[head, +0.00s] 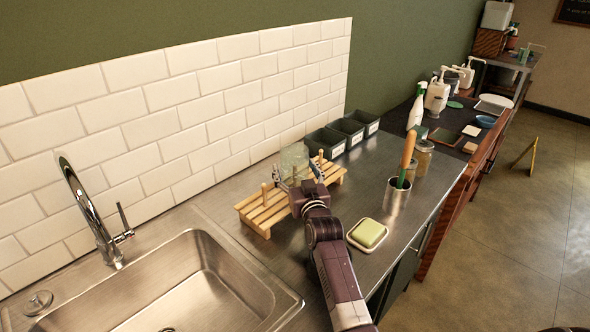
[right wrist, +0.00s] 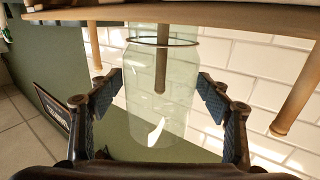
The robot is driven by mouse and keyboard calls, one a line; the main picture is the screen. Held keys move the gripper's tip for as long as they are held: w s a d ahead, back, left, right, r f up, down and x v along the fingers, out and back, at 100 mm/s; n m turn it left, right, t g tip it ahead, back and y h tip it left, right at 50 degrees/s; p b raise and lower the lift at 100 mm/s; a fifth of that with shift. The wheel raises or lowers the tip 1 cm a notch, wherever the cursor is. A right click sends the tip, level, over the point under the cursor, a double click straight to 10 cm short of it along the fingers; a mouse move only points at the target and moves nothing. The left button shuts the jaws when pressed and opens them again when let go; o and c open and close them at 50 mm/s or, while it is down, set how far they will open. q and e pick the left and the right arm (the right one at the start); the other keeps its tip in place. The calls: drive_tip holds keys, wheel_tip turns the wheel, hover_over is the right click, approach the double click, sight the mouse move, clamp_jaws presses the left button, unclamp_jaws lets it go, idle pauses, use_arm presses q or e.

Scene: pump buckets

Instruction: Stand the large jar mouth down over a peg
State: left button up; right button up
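The large clear jar (head: 294,162) is upright, mouth down, on the wooden peg rack (head: 256,211). In the right wrist view, which is upside down, the jar (right wrist: 150,115) has a peg (right wrist: 161,70) inside it. Its mouth is close to the rack slats (right wrist: 230,15); whether it fully rests on them is hard to tell. My right gripper (head: 299,174) is around the jar, one finger on each side. In the right wrist view its ribbed pads (right wrist: 158,97) are spread, with small gaps beside the glass. My left gripper is out of view.
Other rack pegs (head: 264,196) stand free. Three dark bins (head: 325,141) are behind. A metal cup (head: 395,200) with a green-and-orange tool, small jars (head: 423,158) and a sponge dish (head: 367,234) stand to the right. The sink (head: 190,285) is front left.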

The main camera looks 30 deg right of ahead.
sight(295, 149)
drive_tip(key=shift+f, duration=0.15)
wheel_tip(295, 149, up, 10)
drive_tip(key=shift+r, duration=0.15)
idle(0.4)
